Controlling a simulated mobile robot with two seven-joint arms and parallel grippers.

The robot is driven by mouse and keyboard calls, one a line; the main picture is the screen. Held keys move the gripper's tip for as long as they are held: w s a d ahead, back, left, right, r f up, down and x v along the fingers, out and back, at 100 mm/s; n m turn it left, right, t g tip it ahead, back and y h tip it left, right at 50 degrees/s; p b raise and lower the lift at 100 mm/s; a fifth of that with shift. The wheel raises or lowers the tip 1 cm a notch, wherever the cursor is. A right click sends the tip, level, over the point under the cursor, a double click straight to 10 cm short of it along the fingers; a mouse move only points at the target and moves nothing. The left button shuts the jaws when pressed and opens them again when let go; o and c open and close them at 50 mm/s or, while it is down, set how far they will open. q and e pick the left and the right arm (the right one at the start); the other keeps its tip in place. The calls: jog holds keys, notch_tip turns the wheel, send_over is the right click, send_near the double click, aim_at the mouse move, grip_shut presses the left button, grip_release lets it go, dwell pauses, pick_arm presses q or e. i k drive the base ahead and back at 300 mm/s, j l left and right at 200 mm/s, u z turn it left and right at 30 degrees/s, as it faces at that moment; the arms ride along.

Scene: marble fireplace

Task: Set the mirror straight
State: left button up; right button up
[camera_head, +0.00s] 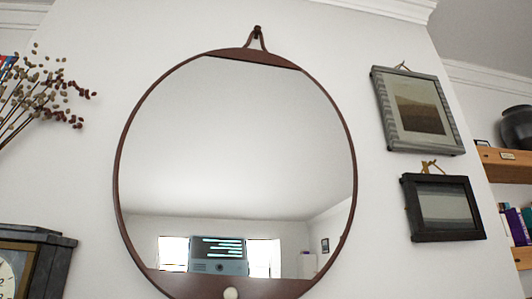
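A large round mirror (235,140) with a thin brown-red frame hangs on the white wall in the middle of the head view. A strap (257,40) at its top loops over a dark peg (257,30). The strap and the top band (255,58) sit right of the frame's centre, and the top band slopes down to the right, so the mirror looks tilted. A brown band (200,285) with a pale round knob (230,293) is at the bottom, partly cut off by the picture edge. Neither gripper shows in this view.
Two framed pictures, a grey one (418,108) and a black one (443,207), hang close to the mirror's right. A dark clock (30,255) stands lower left, below dried stems (40,95). Shelves (505,165) with a dark pot (516,127) are far right.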

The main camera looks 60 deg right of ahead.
aim_at(235, 172)
jog(key=z, duration=1.65)
